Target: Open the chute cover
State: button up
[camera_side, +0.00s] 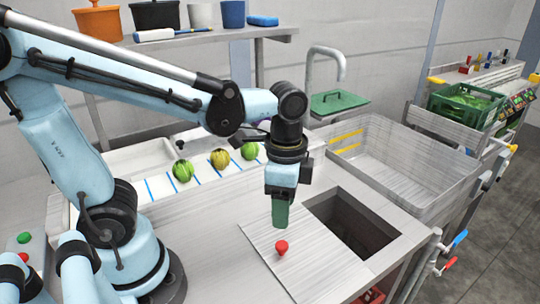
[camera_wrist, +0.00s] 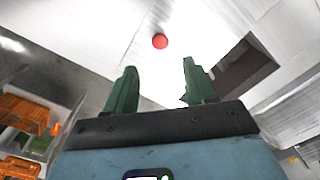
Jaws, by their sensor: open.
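The chute cover (camera_side: 310,265) is a flat, pale metal plate with a red knob (camera_side: 281,247). It lies on the counter beside the dark square chute opening (camera_side: 352,225), which shows uncovered. My gripper (camera_side: 280,218) points down above the cover, close to the knob and slightly behind it. In the wrist view the two green fingers of my gripper (camera_wrist: 160,70) are apart with nothing between them. The red knob (camera_wrist: 160,41) shows beyond the fingertips, and the dark opening (camera_wrist: 232,72) is to the right. I see no contact with the knob.
A large steel sink basin (camera_side: 400,170) stands behind the opening, with a tap (camera_side: 328,55) and a green board (camera_side: 338,102). Several green and yellowish vegetables (camera_side: 219,158) sit in a row on a blue-striped strip at the back. A shelf (camera_side: 200,38) holds pots above.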

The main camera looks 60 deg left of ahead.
jog(key=shift+r, duration=1.2)
jog(key=w+a+n+t, duration=0.2)
jog(key=a+n+t, duration=0.4)
jog(key=n, duration=0.3)
jog(key=shift+t, duration=0.6)
